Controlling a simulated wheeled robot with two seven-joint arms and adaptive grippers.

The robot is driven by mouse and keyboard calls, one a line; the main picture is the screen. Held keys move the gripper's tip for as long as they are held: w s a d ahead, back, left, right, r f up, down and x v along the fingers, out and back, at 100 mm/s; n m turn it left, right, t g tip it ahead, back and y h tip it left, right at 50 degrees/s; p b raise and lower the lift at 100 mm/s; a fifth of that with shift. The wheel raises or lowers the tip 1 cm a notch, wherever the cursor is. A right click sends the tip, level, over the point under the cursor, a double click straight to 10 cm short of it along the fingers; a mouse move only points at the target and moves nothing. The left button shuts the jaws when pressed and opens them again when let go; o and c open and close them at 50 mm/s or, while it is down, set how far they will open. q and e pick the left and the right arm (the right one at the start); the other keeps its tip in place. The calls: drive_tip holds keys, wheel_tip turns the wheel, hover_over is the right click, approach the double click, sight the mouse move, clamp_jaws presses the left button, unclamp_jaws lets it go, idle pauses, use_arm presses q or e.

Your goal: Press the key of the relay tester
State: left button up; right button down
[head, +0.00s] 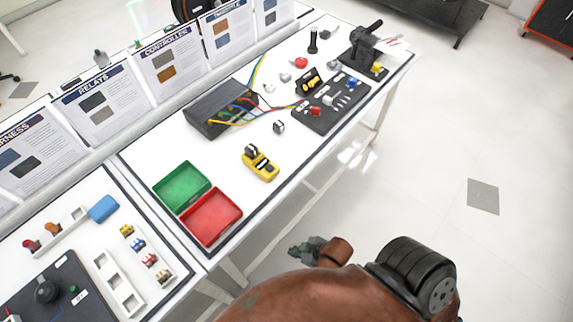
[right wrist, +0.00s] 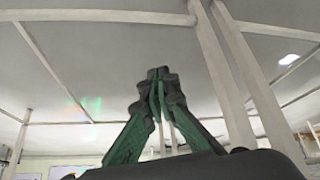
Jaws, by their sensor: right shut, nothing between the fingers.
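A yellow device with black parts (head: 260,163), which looks like the relay tester, sits on the white table near its front edge, right of the red tray. Its key is too small to make out. My right gripper (head: 302,250) is in front of the table, over the floor, apart from the yellow device. It is shut and empty. In the right wrist view its green and black fingers (right wrist: 158,78) meet at the tips, with the table's pale underside and legs behind them. My left gripper is not in view.
A green tray (head: 183,187) and a red tray (head: 211,218) lie left of the yellow device.

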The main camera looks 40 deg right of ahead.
drive_tip(key=w+d+r+n+p, duration=0.2)
drive_tip(key=w+r+n+p, duration=0.1)
drive_tip(key=r+p, duration=1)
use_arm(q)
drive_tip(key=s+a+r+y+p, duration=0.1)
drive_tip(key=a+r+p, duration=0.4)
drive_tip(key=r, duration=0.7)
use_arm(e)
wheel_tip(320, 180, up, 29)
drive_tip(key=n+t+p, duration=0.3)
drive_tip(key=n+p, duration=1.5)
drive_tip(key=n, duration=0.3)
hover_over(272, 168)
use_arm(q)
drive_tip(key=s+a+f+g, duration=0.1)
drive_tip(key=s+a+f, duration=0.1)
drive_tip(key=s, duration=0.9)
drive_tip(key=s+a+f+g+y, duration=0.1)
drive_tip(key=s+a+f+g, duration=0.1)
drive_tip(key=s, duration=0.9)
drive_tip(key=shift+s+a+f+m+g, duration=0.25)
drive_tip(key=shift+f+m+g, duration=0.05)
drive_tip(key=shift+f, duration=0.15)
use_arm(e)
drive_tip(key=shift+f+h, duration=0.15)
drive_tip(key=shift+h, duration=0.15)
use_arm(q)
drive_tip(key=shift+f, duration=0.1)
use_arm(e)
drive_tip(key=shift+f, duration=0.1)
